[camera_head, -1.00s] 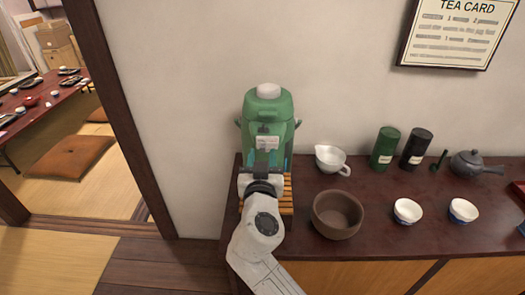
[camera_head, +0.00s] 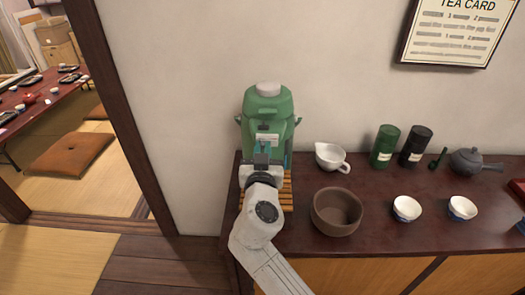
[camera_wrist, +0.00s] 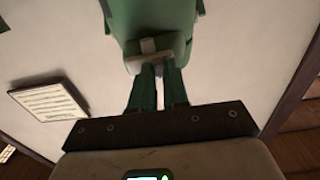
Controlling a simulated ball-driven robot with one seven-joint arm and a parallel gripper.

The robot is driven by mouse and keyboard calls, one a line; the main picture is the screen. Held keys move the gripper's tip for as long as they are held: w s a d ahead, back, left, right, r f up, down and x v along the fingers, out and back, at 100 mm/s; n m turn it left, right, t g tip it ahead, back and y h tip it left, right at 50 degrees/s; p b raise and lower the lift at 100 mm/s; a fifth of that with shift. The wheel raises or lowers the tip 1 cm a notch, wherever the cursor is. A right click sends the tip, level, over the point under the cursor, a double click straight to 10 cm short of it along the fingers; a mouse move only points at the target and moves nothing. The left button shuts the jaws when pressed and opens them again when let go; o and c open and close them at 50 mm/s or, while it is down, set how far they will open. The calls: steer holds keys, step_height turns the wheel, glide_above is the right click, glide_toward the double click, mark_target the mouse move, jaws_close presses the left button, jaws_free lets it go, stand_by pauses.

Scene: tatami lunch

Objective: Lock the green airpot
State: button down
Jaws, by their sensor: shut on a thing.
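The green airpot (camera_head: 281,104) with a pale round top knob stands upright at the left end of the dark counter, on a slatted wooden board. My gripper (camera_head: 262,146) is right in front of it and hides its lower front. In the wrist view, the airpot's green head (camera_wrist: 168,18) is at the top. A small pale tab (camera_wrist: 147,46) sticks out from its front edge. My gripper's fingertips (camera_wrist: 159,68) meet at this tab and are shut on it, with a narrow gap between the fingers. The exact contact is dark and hard to make out.
A white spouted bowl (camera_head: 329,155) and a brown bowl (camera_head: 320,218) stand just right of the airpot. Two canisters, two small cups and a grey teapot (camera_head: 468,160) are farther right. The slatted board (camera_head: 287,200) shows beside my arm. A wall rises behind the counter.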

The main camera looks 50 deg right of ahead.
stand_by(0.4)
steer(key=shift+s+d+f+b, duration=0.15)
steer(key=shift+s+d+b, duration=0.6)
steer(key=shift+s, duration=0.25)
steer(key=c, duration=1.1)
jaws_free()
steer(key=shift+s, duration=0.1)
steer(key=b+v, duration=0.1)
steer(key=v, duration=0.9)
steer(key=shift+s+a+b, duration=0.25)
steer(key=shift+b, duration=0.1)
